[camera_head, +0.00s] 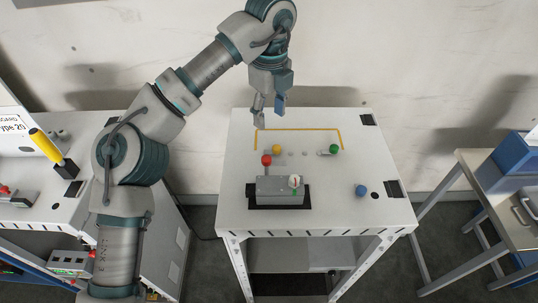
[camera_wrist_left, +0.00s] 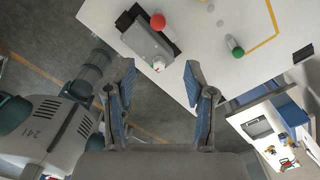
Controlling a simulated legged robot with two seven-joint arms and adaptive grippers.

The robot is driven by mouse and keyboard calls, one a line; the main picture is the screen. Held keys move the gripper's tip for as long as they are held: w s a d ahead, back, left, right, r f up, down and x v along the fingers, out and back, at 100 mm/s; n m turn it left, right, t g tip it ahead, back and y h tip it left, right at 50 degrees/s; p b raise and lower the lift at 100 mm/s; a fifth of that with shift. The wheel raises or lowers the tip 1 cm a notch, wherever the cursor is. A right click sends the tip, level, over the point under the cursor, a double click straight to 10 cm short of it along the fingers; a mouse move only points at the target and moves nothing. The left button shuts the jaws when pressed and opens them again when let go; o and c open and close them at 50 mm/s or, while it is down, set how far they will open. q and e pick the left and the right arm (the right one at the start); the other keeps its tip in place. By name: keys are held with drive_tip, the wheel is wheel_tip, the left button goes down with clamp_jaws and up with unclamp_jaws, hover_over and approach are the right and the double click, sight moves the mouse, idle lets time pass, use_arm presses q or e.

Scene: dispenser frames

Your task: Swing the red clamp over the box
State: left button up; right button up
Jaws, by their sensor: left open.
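The red clamp shows as a red ball knob (camera_head: 266,160) on a short stem at the back left of the grey box (camera_head: 275,187). The box sits on a black base on the white table and carries a small white and green knob (camera_head: 295,181). In the left wrist view the red knob (camera_wrist_left: 158,21) and the box (camera_wrist_left: 145,40) are near the top. My left gripper (camera_head: 268,110) is open and empty, above the table's back edge, behind and apart from the red knob. Its spread fingers also show in the left wrist view (camera_wrist_left: 159,68). My right gripper is not in view.
A yellow ball (camera_head: 277,148), a green-ended piece (camera_head: 333,149) and a blue ball (camera_head: 361,190) are on the white table (camera_head: 235,205), near an orange line (camera_head: 300,130). A left bench has a yellow handle (camera_head: 45,145). A right table holds a blue bin (camera_head: 518,153).

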sight(267, 157)
use_arm(q)
drive_tip(key=f, duration=0.9)
drive_tip(key=a+f, duration=0.1)
drive_tip(key=f, duration=0.4)
drive_tip(key=shift+w+a, duration=0.1)
drive_tip(key=shift+f, duration=0.3)
drive_tip(key=shift+d+f, duration=0.15)
drive_tip(key=shift+d, duration=0.3)
drive_tip(key=shift+a, duration=0.25)
clamp_jaws()
